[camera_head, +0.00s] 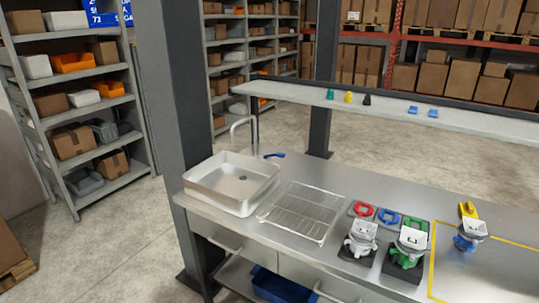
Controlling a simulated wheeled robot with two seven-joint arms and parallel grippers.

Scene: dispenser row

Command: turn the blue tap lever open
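The blue tap lever (275,155) is a small blue handle at the back edge of the steel counter, just right of the tap's base. It looks roughly level and points sideways; its exact angle is too small to tell. The tap (254,133) is a thin metal gooseneck behind the steel sink basin (208,191), with its spout arching over to the left. The basin looks empty, with a dark drain in its floor. Neither of my grippers shows in the head view, and nothing touches the lever.
A wire drying rack (301,211) sits right of the basin. A dark post (177,100) rises left of the basin. A raised shelf (380,107) runs behind the counter.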

